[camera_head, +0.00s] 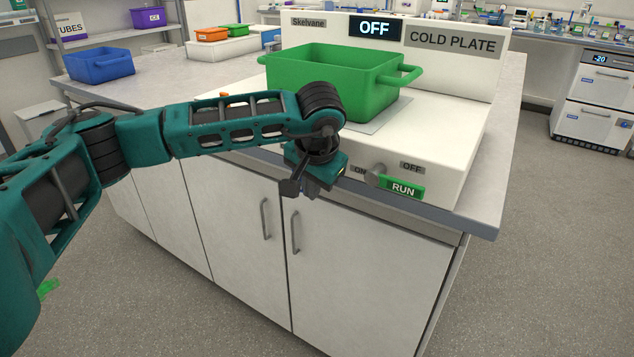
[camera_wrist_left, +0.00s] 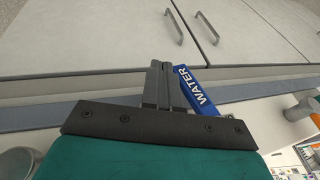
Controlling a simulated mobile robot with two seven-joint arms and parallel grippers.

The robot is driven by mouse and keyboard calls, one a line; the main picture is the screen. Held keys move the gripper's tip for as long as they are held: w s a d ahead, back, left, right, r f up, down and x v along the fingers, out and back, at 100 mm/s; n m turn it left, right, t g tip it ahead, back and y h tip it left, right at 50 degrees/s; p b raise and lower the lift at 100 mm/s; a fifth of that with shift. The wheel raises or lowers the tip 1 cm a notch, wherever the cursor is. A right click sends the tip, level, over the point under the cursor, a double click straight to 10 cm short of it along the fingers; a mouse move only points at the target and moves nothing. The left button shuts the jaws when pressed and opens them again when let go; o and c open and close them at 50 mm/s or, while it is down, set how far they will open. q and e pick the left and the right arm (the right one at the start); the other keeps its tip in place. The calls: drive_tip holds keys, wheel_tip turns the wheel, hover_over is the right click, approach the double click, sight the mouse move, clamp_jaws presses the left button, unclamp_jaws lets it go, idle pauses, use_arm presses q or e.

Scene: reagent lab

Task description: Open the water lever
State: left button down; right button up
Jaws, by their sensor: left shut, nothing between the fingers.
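The water lever (camera_wrist_left: 194,90) shows in the left wrist view as a blue handle marked WATER. It lies close along the right side of my left gripper's fingers, not between them; whether it touches them I cannot tell. My left gripper (camera_wrist_left: 162,66) is shut and empty. In the head view my left gripper (camera_head: 291,187) is at the bench's front edge, left of the cold plate's knob. My arm and gripper hide the lever there. My right gripper is in neither view.
The cold plate (camera_head: 461,150) stands on the bench, its display reading OFF, with a green bin (camera_head: 330,85) on top. Cabinet doors (camera_head: 245,235) lie below. A blue bin (camera_head: 100,66) stands farther left.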

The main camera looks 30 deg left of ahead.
use_arm(q)
drive_tip(key=shift+a+f+y, duration=0.2)
drive_tip(key=shift+f+y, duration=0.05)
drive_tip(key=shift+y, duration=0.35)
drive_tip(key=shift+a, duration=0.1)
drive_tip(key=p+v, duration=0.2)
drive_tip(key=v, duration=1)
drive_tip(key=shift+d+r, duration=0.3)
drive_tip(key=shift+s, duration=0.15)
